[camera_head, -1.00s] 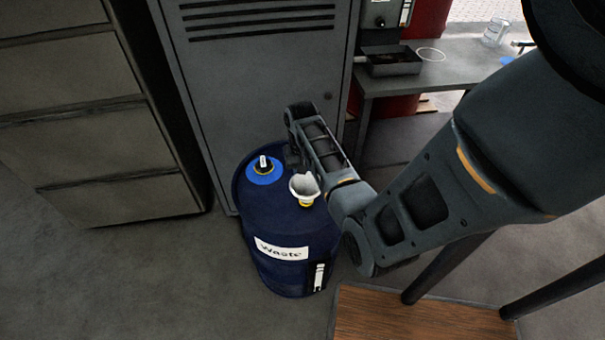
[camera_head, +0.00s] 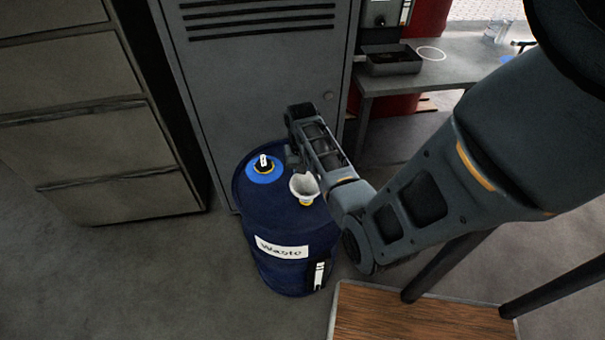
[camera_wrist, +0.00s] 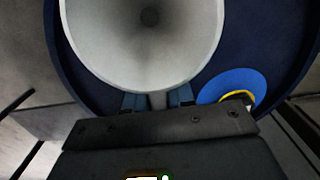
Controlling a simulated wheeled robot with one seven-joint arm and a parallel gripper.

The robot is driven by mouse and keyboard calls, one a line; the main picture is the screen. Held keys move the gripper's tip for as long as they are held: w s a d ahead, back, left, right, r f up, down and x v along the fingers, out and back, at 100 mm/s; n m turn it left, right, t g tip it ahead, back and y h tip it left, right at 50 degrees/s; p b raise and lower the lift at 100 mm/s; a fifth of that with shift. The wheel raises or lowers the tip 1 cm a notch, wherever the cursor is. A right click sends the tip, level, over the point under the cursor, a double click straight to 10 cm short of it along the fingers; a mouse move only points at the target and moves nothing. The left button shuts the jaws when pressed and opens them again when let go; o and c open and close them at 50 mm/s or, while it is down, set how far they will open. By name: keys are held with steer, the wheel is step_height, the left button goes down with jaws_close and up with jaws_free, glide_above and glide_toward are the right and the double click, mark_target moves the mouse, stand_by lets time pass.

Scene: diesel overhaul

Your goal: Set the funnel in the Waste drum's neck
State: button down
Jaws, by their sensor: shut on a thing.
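The blue Waste drum (camera_head: 290,222) stands on the floor in front of the grey locker, its white label facing me. The white funnel (camera_head: 304,186) is at the drum's top, with a yellow part just under it. In the wrist view the funnel's bowl (camera_wrist: 145,45) fills the upper middle, wide mouth toward the camera. My gripper (camera_wrist: 158,100) is shut on the funnel at its near side. The bowl hides the funnel's spout and whatever is under it, so I cannot tell whether the spout is inside the neck.
The locker (camera_head: 260,85) is close behind. Drawers (camera_head: 90,130) stand left, a wooden top (camera_head: 410,318) at front right.

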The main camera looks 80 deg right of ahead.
steer(key=shift+f+b, duration=0.4)
steer(key=shift+f, duration=0.4)
stand_by(0.5)
steer(key=c, duration=0.9)
jaws_free()
steer(key=shift+w+d+r, duration=0.1)
steer(key=shift+d+r, duration=0.05)
steer(key=shift+r, duration=3.75)
